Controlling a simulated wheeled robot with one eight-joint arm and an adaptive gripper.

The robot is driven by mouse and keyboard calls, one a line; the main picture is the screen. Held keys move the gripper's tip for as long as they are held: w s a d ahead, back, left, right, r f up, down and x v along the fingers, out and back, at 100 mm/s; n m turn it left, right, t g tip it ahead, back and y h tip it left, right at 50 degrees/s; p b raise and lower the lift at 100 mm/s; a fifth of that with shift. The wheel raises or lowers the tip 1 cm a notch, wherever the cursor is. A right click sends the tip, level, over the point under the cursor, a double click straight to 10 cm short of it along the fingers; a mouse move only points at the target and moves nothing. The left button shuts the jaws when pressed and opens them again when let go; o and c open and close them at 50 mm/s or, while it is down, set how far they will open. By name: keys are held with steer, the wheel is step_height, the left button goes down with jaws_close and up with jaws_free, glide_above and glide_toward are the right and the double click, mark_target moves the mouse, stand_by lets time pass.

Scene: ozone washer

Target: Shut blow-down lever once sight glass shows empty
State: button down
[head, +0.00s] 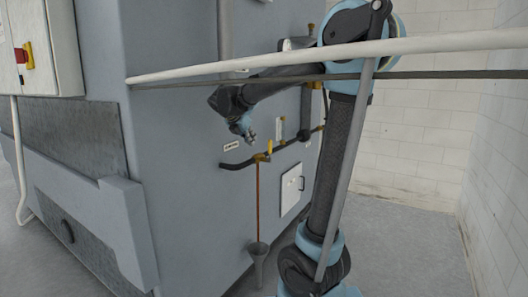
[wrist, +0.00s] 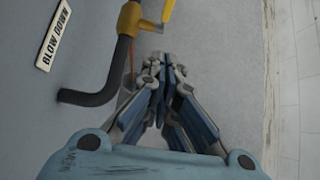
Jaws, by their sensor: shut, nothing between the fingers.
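The blow-down valve (head: 262,156) is a yellow fitting on a black pipe low on the grey machine. Its yellow lever (head: 270,146) sticks up beside it; the lever also shows at the top of the wrist view (wrist: 168,11). A thin orange-brown vertical line (head: 258,200), stream or pipe, runs from the valve down to a grey funnel (head: 258,249). My gripper (head: 251,138) is shut and empty, just above and left of the valve in the head view. In the wrist view its fingers (wrist: 160,60) are together below the lever, apart from it. I cannot read a sight glass level.
A BLOW DOWN label (wrist: 54,36) is on the machine wall left of the pipe (wrist: 90,97). A white panel (head: 291,189) with a handle is low on the right. A pale rail (head: 430,45) crosses the head view. Grey floor (head: 410,250) lies open at right.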

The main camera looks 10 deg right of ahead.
glide_toward(269, 151)
steer(key=shift+s+a+f+x, duration=0.1)
steer(key=shift+f+x, duration=0.05)
steer(key=shift+x, duration=0.8)
steer(key=shift+s+a+f+x, duration=0.1)
steer(key=shift+x, duration=0.85)
steer(key=shift+s+a+f+x, duration=0.1)
steer(key=shift+f+x, duration=0.05)
steer(key=shift+x, duration=0.8)
steer(key=shift+w+a+r, duration=0.1)
steer(key=shift+a, duration=0.05)
